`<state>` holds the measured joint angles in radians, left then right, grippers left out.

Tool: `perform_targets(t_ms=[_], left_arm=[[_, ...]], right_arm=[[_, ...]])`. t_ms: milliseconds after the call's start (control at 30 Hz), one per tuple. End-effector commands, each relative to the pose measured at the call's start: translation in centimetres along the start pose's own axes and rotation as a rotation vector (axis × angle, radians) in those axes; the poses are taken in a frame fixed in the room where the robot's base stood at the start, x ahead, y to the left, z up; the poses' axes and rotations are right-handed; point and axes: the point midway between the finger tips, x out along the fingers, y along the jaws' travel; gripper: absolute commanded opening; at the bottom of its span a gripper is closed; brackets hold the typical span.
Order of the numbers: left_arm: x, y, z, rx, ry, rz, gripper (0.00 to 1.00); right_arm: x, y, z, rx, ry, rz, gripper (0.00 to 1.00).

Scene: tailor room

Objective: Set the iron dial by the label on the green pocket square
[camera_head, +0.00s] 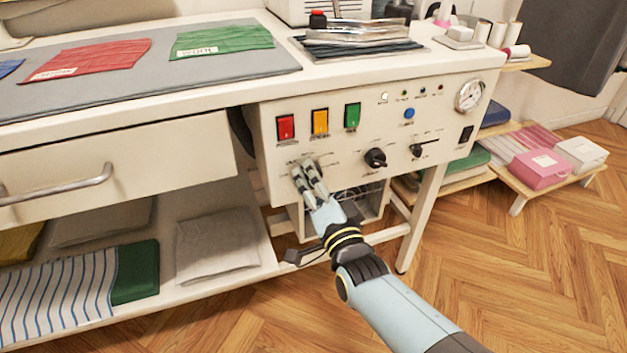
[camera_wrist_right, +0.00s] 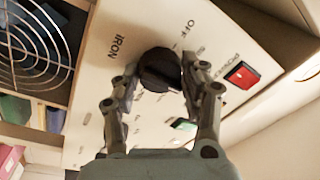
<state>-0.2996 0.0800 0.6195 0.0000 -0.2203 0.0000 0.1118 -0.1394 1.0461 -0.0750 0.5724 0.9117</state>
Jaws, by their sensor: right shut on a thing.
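The green pocket square (camera_head: 222,40) lies on the grey mat on the table in the head view. Its white label (camera_head: 197,52) is small and seems to read WOOL. The iron dial (camera_wrist_right: 160,68) is a round black knob on the cream panel, with IRON and OFF printed near it in the right wrist view. My right gripper (camera_head: 309,177) is at the panel below the red switch, its fingers closed on both sides of the dial. In the head view the gripper hides the dial. The dial's pointer setting is not clear. My left gripper is not in view.
Red (camera_head: 286,127), amber (camera_head: 320,122) and green (camera_head: 352,116) switches sit above the gripper. A red pocket square (camera_head: 90,60) lies on the mat. A drawer handle (camera_head: 60,185) juts out left.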

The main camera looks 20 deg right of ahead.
Motion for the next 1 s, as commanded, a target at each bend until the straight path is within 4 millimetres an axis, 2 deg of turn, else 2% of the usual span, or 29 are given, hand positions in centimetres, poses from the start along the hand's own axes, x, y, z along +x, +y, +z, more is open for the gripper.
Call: perform_targets(t_ms=[67, 100, 267, 533, 633, 767, 1000], left_arm=[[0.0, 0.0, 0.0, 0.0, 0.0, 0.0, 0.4], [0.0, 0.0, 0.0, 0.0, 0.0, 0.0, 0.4], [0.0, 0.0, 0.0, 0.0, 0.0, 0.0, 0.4], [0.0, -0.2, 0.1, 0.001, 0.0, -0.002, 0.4], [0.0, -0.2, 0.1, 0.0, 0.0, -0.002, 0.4], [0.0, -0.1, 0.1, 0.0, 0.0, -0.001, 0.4], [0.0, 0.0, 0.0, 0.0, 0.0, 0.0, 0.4]], right_arm=[[-0.1, 0.1, 0.1, -0.001, -0.002, 0.003, 0.12], [-0.1, 0.1, 0.1, -0.001, -0.002, 0.003, 0.47], [-0.1, 0.1, 0.1, -0.001, -0.002, 0.002, 0.67], [-0.1, 0.1, 0.0, -0.002, -0.001, 0.001, 0.67], [-0.8, 0.1, 0.1, -0.001, -0.001, 0.002, 0.67], [-3.1, 0.1, 0.1, -0.002, -0.002, 0.003, 0.67], [-8.6, 0.1, 0.1, -0.001, -0.003, 0.004, 0.67]])
